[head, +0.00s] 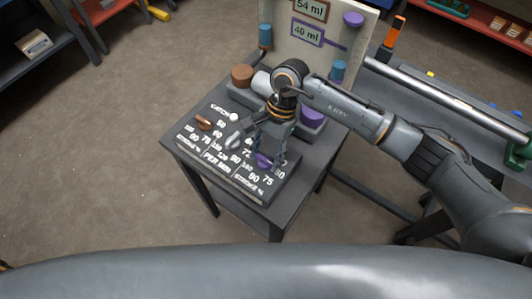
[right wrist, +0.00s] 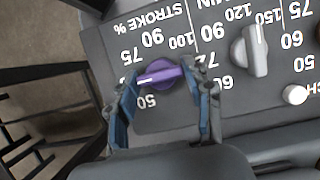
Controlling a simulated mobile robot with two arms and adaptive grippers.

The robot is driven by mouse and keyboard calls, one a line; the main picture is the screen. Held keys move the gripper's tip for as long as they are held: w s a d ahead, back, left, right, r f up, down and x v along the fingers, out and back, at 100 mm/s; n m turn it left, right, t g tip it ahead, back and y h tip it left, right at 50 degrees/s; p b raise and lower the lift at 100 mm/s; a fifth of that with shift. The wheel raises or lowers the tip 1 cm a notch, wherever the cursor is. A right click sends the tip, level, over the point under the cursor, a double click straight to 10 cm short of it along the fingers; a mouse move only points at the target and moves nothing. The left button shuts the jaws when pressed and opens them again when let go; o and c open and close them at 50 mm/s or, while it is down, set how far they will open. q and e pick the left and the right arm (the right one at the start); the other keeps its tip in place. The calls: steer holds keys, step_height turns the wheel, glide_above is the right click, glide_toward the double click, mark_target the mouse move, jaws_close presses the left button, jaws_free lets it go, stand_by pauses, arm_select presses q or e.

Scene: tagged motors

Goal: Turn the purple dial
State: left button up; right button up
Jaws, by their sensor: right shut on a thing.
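The purple dial (right wrist: 160,76) is a small knob with a white pointer line on the dark panel (right wrist: 185,112), among the printed numbers 50, 75 and 90. In the right wrist view its pointer lies roughly level, towards the left. My right gripper (right wrist: 165,92) has its two fingers on either side of the dial and is shut on it. In the head view the dial (head: 263,160) shows low on the panel between the fingers of my right gripper (head: 268,155). My left gripper is not in view.
On the same panel are a grey dial (head: 234,139), a brown dial (head: 204,123) and a white button (head: 234,117). Behind stand a brown cylinder (head: 242,76), a purple cylinder (head: 312,115) and an upright board (head: 338,50) with labels. Open floor lies left of the table.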

steer(key=m+b, duration=0.2)
steer(key=shift+d+f+t+b, duration=0.1)
steer(key=shift+f+t+b, duration=0.2)
steer(key=shift+t, duration=0.1)
steer(key=m+t+y+b, duration=0.1)
steer(key=m+b, duration=0.2)
steer(key=shift+s, duration=0.1)
steer(key=shift+s+r+m+t+y+b, duration=0.15)
steer(key=shift+m+t+b, duration=0.15)
steer(key=shift+m+b, duration=0.7)
steer(key=shift+w+r+m+t+y+b, duration=0.15)
steer(key=shift+m+t+b, duration=0.15)
steer(key=shift+m+b, duration=0.65)
steer(key=shift+s, duration=0.1)
steer(key=o, duration=1.2)
steer(key=shift+c, duration=0.2)
steer(key=shift+d+r, duration=0.1)
